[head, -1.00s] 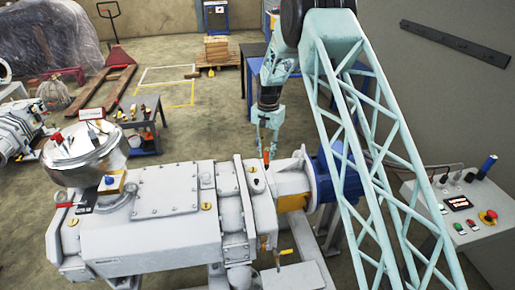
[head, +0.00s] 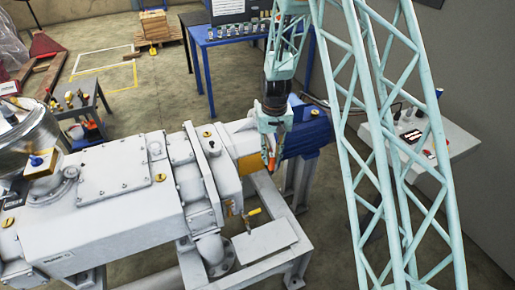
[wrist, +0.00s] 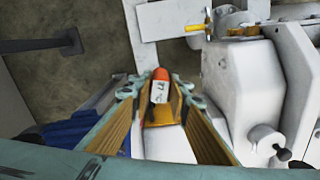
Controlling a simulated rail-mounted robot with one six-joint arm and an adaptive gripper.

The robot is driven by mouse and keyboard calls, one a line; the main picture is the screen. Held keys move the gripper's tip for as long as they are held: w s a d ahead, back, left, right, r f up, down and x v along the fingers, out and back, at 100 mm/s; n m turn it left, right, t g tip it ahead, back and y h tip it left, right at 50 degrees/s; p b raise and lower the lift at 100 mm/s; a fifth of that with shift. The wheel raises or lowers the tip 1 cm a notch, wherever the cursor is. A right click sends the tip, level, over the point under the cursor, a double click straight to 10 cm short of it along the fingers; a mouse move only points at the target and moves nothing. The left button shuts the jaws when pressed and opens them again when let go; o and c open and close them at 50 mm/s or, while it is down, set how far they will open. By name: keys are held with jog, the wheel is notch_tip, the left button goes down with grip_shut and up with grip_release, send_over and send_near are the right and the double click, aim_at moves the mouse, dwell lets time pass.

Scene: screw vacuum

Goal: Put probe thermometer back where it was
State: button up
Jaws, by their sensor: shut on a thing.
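My gripper (head: 270,150) is in front of the blue motor (head: 306,137) and the yellow coupling section (head: 248,164) of the grey vacuum pump (head: 120,205). It is shut on the probe thermometer (head: 271,163), which shows as a small red piece at the fingertips. In the wrist view the thermometer (wrist: 159,88) sits between the two finger pads, with an orange-red end and a white body with dark markings. Its probe is hidden or too small to make out.
A yellow-handled valve (head: 252,212) is on the pump's near side, above a pale plate (head: 265,241) on the frame. A blue table (head: 205,42) stands behind. A control box (head: 435,140) is at the right. Open floor lies front right.

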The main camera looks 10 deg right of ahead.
jog(key=shift+n, duration=0.3)
jog(key=s, duration=0.1)
jog(key=s+d, duration=0.1)
jog(key=s+d+f+b, duration=0.1)
jog(key=shift+s+f, duration=0.1)
jog(key=shift+s, duration=0.25)
jog(key=shift+d, duration=0.1)
